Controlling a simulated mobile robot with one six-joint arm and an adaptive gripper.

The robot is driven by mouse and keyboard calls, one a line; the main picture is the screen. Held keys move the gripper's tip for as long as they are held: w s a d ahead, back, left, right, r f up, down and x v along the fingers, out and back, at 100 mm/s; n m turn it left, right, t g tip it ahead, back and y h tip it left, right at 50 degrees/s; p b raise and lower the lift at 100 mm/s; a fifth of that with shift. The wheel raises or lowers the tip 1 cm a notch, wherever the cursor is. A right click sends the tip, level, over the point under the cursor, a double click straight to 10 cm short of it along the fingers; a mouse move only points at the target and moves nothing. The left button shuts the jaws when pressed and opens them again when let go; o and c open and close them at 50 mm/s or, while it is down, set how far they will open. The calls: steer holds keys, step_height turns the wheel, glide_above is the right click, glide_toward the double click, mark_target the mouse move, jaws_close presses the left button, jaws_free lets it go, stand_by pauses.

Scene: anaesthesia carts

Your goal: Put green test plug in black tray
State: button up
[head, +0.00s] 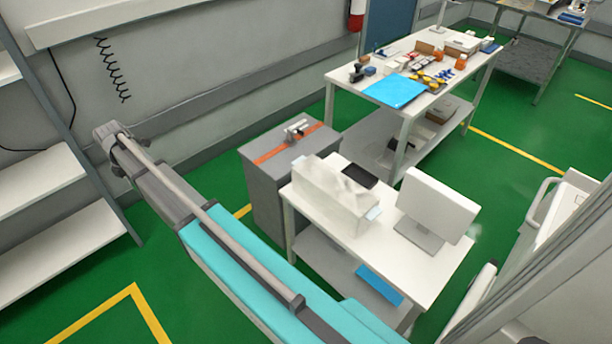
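A small flat black piece (359,176) lies at the back of the near white table, behind a pale box-shaped device. It may be the black tray, but it is too small to be sure. I cannot make out a green test plug anywhere in the head view. The far table holds several small items, too small to tell apart. My gripper is not visible in this view.
The near white table (450,270) carries a pale box-shaped device (335,196) and a white monitor (436,205). A grey cabinet (275,187) stands behind it. The far table (455,72) has a blue sheet (395,91). A long teal-and-grey beam crosses the foreground.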

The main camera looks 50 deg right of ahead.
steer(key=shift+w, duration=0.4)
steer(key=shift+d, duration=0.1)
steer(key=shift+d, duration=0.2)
